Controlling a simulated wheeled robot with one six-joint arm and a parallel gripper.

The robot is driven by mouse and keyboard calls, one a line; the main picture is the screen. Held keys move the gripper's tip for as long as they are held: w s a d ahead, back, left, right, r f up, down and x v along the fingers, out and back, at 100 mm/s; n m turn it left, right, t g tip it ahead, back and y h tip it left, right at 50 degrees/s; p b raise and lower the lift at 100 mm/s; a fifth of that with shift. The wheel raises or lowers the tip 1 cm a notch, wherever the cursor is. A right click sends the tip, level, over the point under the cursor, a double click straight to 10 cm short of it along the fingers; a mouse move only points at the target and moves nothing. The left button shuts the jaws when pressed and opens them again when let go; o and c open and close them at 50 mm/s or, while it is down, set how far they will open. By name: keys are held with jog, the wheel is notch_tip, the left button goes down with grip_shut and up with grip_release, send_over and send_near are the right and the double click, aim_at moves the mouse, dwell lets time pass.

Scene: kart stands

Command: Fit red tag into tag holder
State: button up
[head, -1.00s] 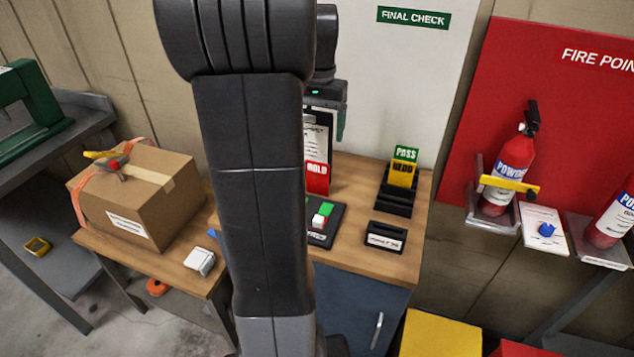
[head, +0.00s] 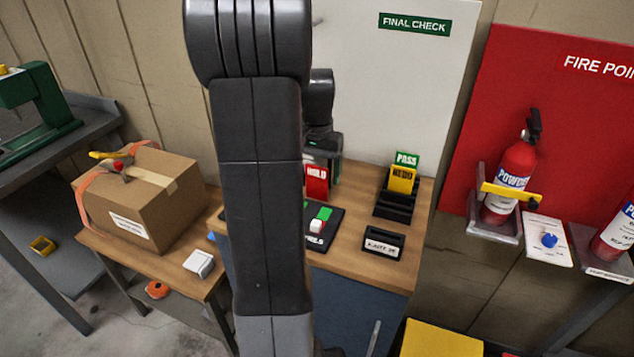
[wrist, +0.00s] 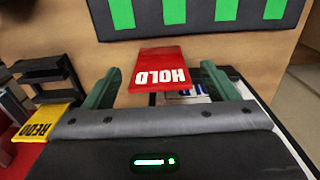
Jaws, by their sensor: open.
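The red tag (head: 317,182), marked HOLD, stands on the wooden bench just right of my arm. In the wrist view the red tag (wrist: 163,72) shows upside down between the two green fingers of my gripper (wrist: 160,88), with gaps on both sides. My gripper is open. In the head view my gripper is partly hidden behind my arm. The black stepped rack (head: 393,211), which looks like the tag holder, stands to the right. It holds a yellow REDO tag (head: 402,179) and a green PASS tag (head: 407,159); its front part looks empty.
A small black label stand (head: 384,243) is before the rack. A cardboard box (head: 140,200) and a white block (head: 198,264) are at left. Fire extinguishers (head: 515,180) are at right.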

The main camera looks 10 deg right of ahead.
jog(key=shift+f, duration=1.1)
jog(key=c, duration=1.1)
jog(key=shift+r, duration=0.15)
